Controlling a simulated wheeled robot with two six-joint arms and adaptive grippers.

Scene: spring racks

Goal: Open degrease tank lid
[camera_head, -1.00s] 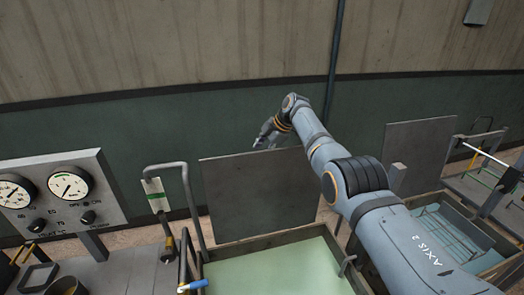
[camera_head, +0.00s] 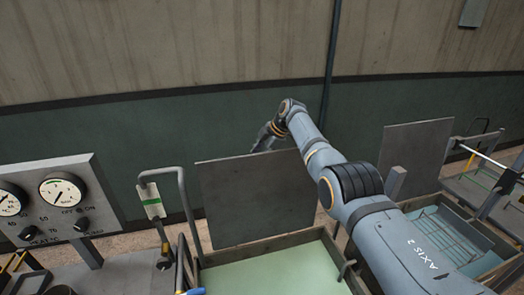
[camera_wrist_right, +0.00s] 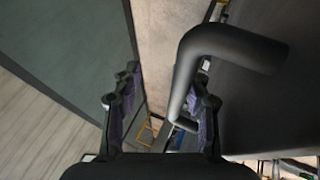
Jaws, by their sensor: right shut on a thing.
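The degrease tank (camera_head: 335,262) holds pale green liquid at the bottom middle of the head view. Its grey flat lid (camera_head: 255,195) stands up steeply at the tank's back edge, and the tank mouth is uncovered. My right gripper (camera_head: 258,146) is at the lid's top edge, partly hidden behind it. In the right wrist view, a thick dark bent handle (camera_wrist_right: 190,75) runs by the right finger of my right gripper (camera_wrist_right: 160,108), and the jaws are shut on it. The lid's dark face (camera_wrist_right: 265,100) fills the right side there. My left gripper is out of view.
A gauge panel (camera_head: 62,205) stands at the left. A bent grey pipe (camera_head: 185,205) with a tag rises by the tank's left side. Another tank (camera_head: 450,230) with a rack inside and an upright lid (camera_head: 415,150) is at the right. The wall (camera_head: 170,125) is behind.

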